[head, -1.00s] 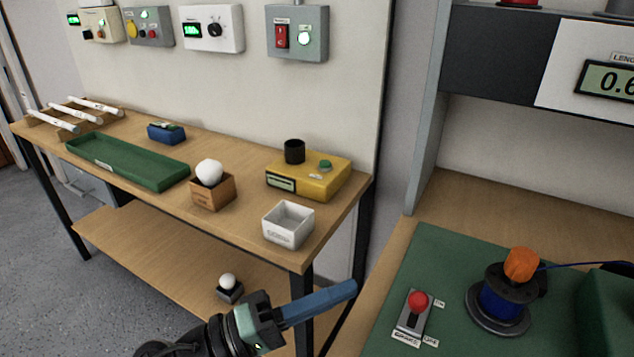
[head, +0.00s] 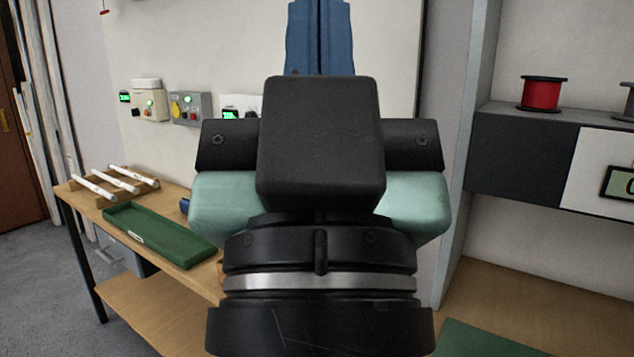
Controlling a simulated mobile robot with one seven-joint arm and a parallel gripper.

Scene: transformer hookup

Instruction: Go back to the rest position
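My gripper (head: 319,38) fills the middle of the head view, close to the camera and seen from behind, pointing up. Its two blue fingers are together at the centre, and I see nothing held between them. The fingertips run out of the top of the picture. The black and mint-green hand and wrist hide much of the workbench and the wall behind them.
The wooden workbench (head: 188,278) at left carries a green tray (head: 160,232) and a rack with white rods (head: 118,180). Control boxes (head: 190,108) hang on the wall. At right, a red spool (head: 541,93) stands on a shelf above another wooden worktop (head: 530,300).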

